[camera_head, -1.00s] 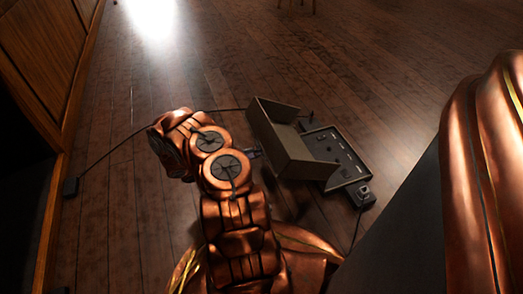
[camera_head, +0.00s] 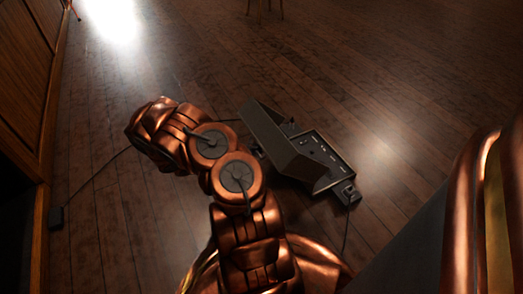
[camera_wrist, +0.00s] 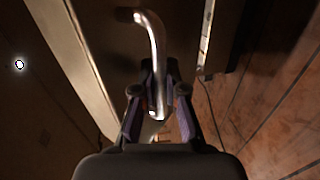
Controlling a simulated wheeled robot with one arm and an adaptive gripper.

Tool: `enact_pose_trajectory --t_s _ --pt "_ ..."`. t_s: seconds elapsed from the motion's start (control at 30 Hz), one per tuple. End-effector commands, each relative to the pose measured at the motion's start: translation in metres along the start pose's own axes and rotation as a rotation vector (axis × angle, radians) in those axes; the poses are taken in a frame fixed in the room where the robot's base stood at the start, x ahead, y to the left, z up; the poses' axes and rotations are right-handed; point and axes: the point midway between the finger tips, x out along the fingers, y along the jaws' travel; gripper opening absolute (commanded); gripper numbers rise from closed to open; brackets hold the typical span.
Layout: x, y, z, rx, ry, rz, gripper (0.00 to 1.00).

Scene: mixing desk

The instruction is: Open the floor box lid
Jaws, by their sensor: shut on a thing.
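The floor box lid (camera_head: 280,142) is raised and tilted in the head view, at the left side of the floor box (camera_head: 328,156). The box's dark socket panel lies exposed to the right of the lid. In the wrist view, the jaws of my gripper (camera_wrist: 155,112) are closed around the lower end of a bent, shiny metal handle (camera_wrist: 153,35). The handle stands out from the lid (camera_wrist: 115,50). In the head view, my arm mostly hides my gripper, which is at the lid's left side.
A plug with a cable (camera_head: 348,193) sits at the box's front right corner. Another cable runs left to a small dark block (camera_head: 56,217) by the wooden wall panel (camera_head: 28,75). The wooden floor (camera_head: 330,60) behind the box is clear.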

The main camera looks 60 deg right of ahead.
Motion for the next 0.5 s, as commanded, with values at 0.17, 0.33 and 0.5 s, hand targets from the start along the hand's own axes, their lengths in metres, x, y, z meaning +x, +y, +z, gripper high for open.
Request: enact_pose_trajectory --t_s 0.17,0.33,0.5 --pt "-0.0024 0.0 -0.002 -0.001 0.008 -0.005 0.0" --pt "-0.0023 0.0002 -0.002 -0.001 0.008 -0.004 0.0" --pt "-0.0017 0.0005 -0.0015 -0.001 0.006 -0.004 0.22"
